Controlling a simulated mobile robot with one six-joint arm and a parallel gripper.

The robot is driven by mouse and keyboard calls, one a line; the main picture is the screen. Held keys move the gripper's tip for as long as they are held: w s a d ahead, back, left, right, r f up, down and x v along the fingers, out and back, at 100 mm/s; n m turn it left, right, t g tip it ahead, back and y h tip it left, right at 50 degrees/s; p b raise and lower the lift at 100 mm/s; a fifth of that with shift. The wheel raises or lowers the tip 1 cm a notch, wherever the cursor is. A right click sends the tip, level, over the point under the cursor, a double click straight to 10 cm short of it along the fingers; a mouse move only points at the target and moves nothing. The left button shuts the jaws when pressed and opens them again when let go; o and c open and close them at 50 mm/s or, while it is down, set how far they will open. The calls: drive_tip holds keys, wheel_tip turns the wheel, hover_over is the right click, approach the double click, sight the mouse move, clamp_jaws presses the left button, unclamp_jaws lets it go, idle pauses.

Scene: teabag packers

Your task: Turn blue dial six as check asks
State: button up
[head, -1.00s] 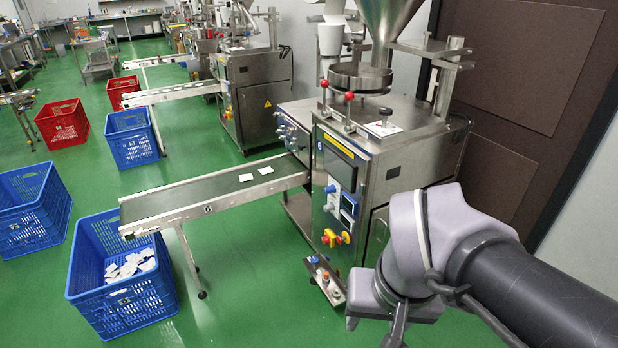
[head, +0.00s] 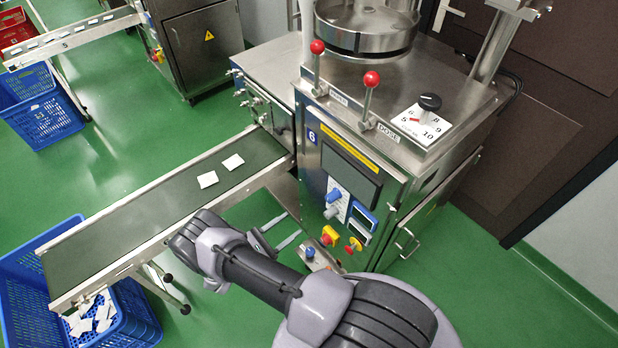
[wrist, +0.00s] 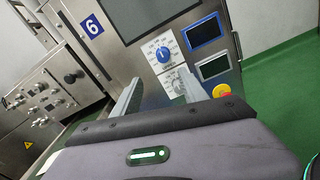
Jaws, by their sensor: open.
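Machine six (head: 311,136) carries a blue dial (head: 333,194) on its front panel. In the wrist view the blue dial (wrist: 163,53) sits on a white scale plate with small figures around it, above a grey dial (wrist: 178,85). The dial's exact setting is too small to read. My gripper (head: 290,227) is open and empty, in front of the panel and apart from the dial. In the wrist view my gripper's two fingers (wrist: 160,84) reach toward the panel, one on each side of the grey dial, with the blue dial just beyond.
The conveyor (head: 150,215) with two white teabags runs left. A dose card (head: 422,124) with a black knob lies on top.

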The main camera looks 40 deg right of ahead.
sight(328, 200)
drive_tip(key=d, duration=1.6)
drive_tip(key=shift+w+d+r+b, duration=0.1)
drive_tip(key=shift+w+d+b, duration=0.1)
drive_tip(key=shift+d+b, duration=0.15)
clamp_jaws()
